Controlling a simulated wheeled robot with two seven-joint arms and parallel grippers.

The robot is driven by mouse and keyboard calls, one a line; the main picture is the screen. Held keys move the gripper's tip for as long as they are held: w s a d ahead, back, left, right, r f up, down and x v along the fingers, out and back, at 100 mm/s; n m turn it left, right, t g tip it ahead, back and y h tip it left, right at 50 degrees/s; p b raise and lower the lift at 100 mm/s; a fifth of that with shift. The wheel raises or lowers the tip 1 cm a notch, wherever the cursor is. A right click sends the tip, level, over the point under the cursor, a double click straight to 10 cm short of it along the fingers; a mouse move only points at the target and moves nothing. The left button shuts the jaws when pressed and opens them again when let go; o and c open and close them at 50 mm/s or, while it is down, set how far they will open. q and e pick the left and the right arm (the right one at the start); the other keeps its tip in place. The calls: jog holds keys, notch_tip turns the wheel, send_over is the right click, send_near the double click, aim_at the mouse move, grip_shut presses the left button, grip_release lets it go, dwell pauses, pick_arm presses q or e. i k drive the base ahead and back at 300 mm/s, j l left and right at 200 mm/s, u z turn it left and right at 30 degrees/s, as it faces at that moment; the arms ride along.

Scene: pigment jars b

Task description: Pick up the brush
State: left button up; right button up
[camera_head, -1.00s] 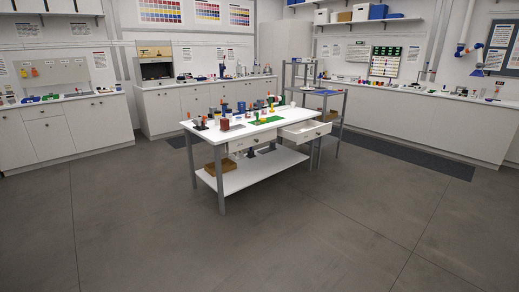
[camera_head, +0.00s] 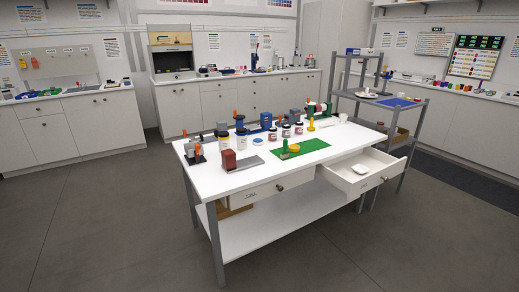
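I cannot make out a brush for certain at this size. The white worktable (camera_head: 225,182) stands ahead of me. On it lies a green mat (camera_head: 314,145), and on the mat are a small upright green item (camera_head: 285,150) and a low yellow item (camera_head: 295,148). A yellow upright item (camera_head: 311,126) stands just behind the mat. Several jars, such as a white-bodied one (camera_head: 242,142), stand in the middle of the table. Neither of my grippers is in view.
The table's right drawer (camera_head: 376,180) is pulled out, with a white item (camera_head: 360,169) inside; the left drawer (camera_head: 270,188) is shut. A grey shelf rack (camera_head: 408,145) stands at the table's right. Counters line the walls. The floor (camera_head: 110,225) in front is clear.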

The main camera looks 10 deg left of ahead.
aim_at(284, 154)
jog(key=i+u, duration=0.15)
jog(key=i, duration=0.45)
jog(key=i+l+u, duration=0.2)
jog(key=i, duration=0.35)
jog(key=i+l+u, duration=0.15)
jog(key=i, duration=0.45)
jog(key=i+l+u, duration=0.1)
jog(key=i+u, duration=0.4)
jog(key=i+l+u, duration=0.3)
jog(key=i+u, duration=0.2)
jog(key=i+z, duration=0.1)
jog(key=z, duration=1.2)
jog(key=l+u, duration=0.5)
jog(key=k+l+u, duration=0.15)
jog(key=u, duration=0.35)
jog(key=l, duration=0.1)
